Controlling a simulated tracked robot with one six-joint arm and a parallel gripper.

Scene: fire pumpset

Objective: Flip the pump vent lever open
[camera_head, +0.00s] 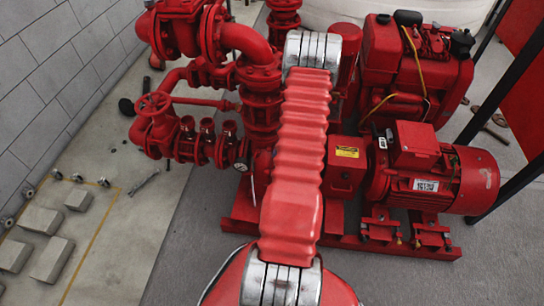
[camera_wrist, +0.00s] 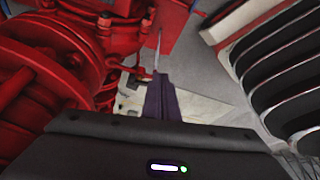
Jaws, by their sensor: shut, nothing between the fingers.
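My gripper (camera_wrist: 161,97) shows in the wrist view as dark fingers closed together above its black body, with nothing held. It points toward a gap beside red pump pipework. A small red part (camera_wrist: 142,77) shows just left of the fingertips; I cannot tell if it is the vent lever or touches the fingers. A thin grey strip (camera_wrist: 158,48) shows beyond the tips; I cannot tell what it is. In the head view the red pump pipework (camera_head: 262,95) stands left of and behind my arm, which hides part of the pump and my gripper.
Large red flanged pipework (camera_wrist: 45,70) is close on the left in the wrist view. Dark slats with pale edges (camera_wrist: 275,70) are close on the right. The head view shows a red motor (camera_head: 430,180), an engine (camera_head: 415,70) and floor blocks (camera_head: 50,258).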

